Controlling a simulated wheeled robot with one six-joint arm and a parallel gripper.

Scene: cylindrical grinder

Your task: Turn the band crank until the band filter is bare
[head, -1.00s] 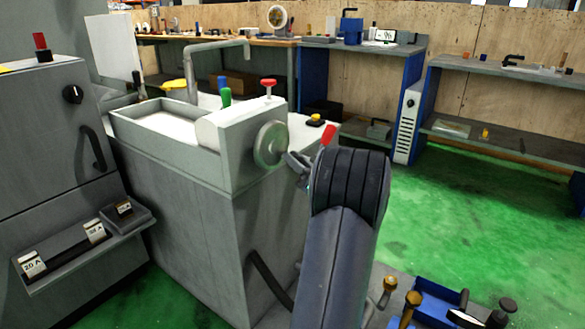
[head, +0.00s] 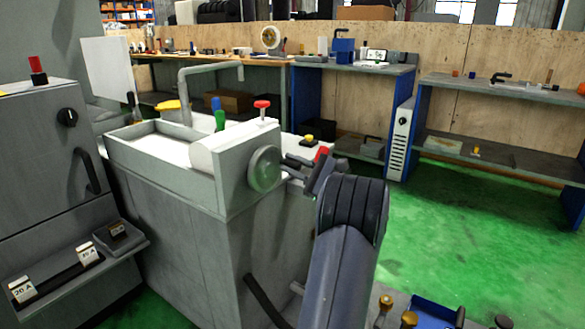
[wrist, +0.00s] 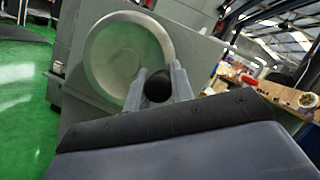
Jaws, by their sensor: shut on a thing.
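The band crank is a round grey disc (head: 265,168) on the side of the light grey filter unit (head: 215,245). It shows large in the wrist view (wrist: 122,55), with a black knob (wrist: 158,86) in front of its lower right part. My gripper (wrist: 159,88) is shut on this knob, one finger on each side. In the head view my gripper (head: 303,166) reaches the disc from the right, and the knob is too hidden to make out.
A grey cabinet (head: 45,175) stands close at the left. Workbenches (head: 370,68) line the back wall. The green floor (head: 440,225) at the right is open.

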